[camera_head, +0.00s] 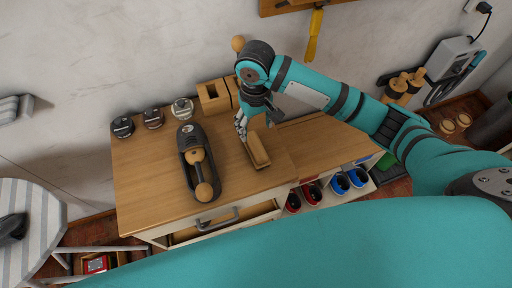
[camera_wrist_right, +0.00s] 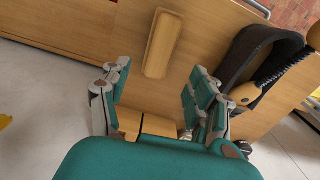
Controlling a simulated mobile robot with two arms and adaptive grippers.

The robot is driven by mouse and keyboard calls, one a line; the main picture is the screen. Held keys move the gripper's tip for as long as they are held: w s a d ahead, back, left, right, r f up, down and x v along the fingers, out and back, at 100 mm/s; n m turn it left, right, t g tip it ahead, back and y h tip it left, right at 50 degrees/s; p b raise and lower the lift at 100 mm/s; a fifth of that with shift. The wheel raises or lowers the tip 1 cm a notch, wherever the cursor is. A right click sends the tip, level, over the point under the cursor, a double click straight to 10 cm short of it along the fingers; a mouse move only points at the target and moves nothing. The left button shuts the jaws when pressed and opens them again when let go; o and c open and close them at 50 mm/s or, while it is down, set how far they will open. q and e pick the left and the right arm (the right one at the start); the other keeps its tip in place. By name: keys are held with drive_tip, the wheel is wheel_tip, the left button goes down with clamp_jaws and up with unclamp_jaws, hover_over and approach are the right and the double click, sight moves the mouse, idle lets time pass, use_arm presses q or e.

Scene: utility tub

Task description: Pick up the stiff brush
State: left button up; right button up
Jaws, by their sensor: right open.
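The stiff brush appears to be the long wooden block (camera_head: 258,151) lying on the wooden worktop, its bristles not clearly visible. It also shows in the wrist view (camera_wrist_right: 163,43), just beyond my open fingers. My right gripper (camera_head: 242,125) is close to the brush, at its upper left end in the head view. In the wrist view my right gripper (camera_wrist_right: 160,98) has its two fingers spread wide with nothing between them but worktop and wooden blocks farther off. My left gripper is not in view.
A black device with wooden knobs (camera_head: 190,178) lies left of the brush. Several small tins (camera_head: 153,118) and wooden block holders (camera_head: 213,97) line the back near the wall. Worktop right of the brush is clear. A drawer handle (camera_head: 217,219) is at the front.

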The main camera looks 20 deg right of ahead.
hover_over(256, 145)
drive_tip(key=f, duration=0.4)
drive_tip(key=shift+w+f, duration=0.15)
drive_tip(key=shift+w, duration=0.1)
drive_tip(key=shift+s+f+p, duration=0.15)
drive_tip(key=shift+f+p, duration=0.25)
drive_tip(key=shift+f, duration=0.95)
drive_tip(key=shift+s+f+p, duration=0.1)
drive_tip(key=shift+f+p, duration=0.3)
drive_tip(key=shift+f, duration=0.9)
clamp_jaws()
